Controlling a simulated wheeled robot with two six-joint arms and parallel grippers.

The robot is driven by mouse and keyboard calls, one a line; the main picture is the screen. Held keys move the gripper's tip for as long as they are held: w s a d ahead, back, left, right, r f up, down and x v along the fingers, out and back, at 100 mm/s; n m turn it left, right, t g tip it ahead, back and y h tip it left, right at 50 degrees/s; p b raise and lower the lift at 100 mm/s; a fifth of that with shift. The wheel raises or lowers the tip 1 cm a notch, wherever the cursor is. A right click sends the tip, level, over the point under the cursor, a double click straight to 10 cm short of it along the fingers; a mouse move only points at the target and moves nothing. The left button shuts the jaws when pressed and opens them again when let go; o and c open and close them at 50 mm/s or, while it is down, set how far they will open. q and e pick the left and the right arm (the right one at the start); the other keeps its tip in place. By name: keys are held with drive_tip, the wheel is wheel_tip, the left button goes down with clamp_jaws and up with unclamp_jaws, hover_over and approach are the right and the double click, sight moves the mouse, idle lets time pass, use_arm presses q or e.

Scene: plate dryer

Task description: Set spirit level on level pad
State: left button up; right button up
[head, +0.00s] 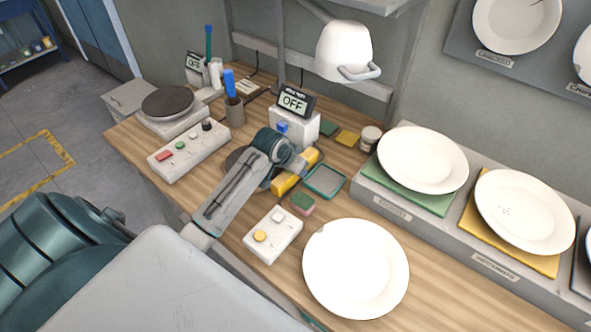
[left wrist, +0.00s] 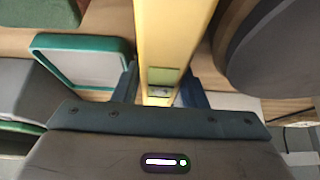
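The yellow spirit level (head: 284,184) is a bar near the middle of the bench in the head view. In the left wrist view the spirit level (left wrist: 170,30) runs up from between the fingers, with a greenish vial window. My left gripper (left wrist: 161,92) has one finger on each side of the bar and looks shut on it. In the head view my left gripper (head: 290,172) partly hides the bar. A square green-rimmed pad with a grey face (head: 325,181) lies just right of the bar; I cannot tell if this is the level pad. My right gripper is not in view.
A white plate (head: 355,268) and a button box (head: 272,235) stand in front. A white device with an OFF display (head: 293,103) stands behind. A small green-and-pink block (head: 302,203) lies beside the pad. A rack with plates (head: 422,160) is at right, and a white lamp (head: 344,50) hangs above.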

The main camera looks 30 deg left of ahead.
use_arm(q)
drive_tip(key=shift+c, duration=0.2)
drive_tip(key=c, duration=0.7)
clamp_jaws()
drive_tip(key=shift+r, duration=0.1)
